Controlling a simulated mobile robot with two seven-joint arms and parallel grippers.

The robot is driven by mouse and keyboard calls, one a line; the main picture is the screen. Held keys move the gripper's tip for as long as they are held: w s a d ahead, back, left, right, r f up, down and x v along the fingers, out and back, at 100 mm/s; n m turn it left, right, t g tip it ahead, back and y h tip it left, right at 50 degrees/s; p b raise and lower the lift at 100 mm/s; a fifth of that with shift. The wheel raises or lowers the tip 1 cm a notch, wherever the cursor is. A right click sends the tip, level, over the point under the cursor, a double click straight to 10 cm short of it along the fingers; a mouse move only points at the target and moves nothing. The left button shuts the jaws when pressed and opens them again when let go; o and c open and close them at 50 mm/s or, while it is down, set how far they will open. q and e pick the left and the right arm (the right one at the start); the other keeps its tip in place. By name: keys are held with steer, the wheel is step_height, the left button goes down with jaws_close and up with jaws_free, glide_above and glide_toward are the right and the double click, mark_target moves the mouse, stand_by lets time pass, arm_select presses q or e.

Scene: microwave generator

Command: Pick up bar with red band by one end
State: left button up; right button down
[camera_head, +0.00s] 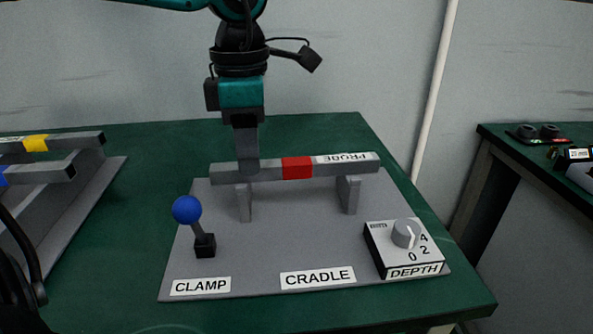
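The grey bar with the red band (297,167) lies level across the two uprights of the cradle (349,194). My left gripper (248,168) points down from above at the bar's left part, left of the red band. The far finger is hidden, so I cannot tell whether the gripper is closed on the bar.
The grey base plate carries a blue-knobbed clamp lever (187,210) at left and a DEPTH dial box (406,234) at right. Bars with yellow (36,143) and blue bands lie on a rack at far left. Another table (545,165) stands at right.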

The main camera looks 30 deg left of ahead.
arm_select(q)
step_height(320, 180, down, 2)
jaws_close()
stand_by(0.4)
steer(key=shift+r, duration=0.1)
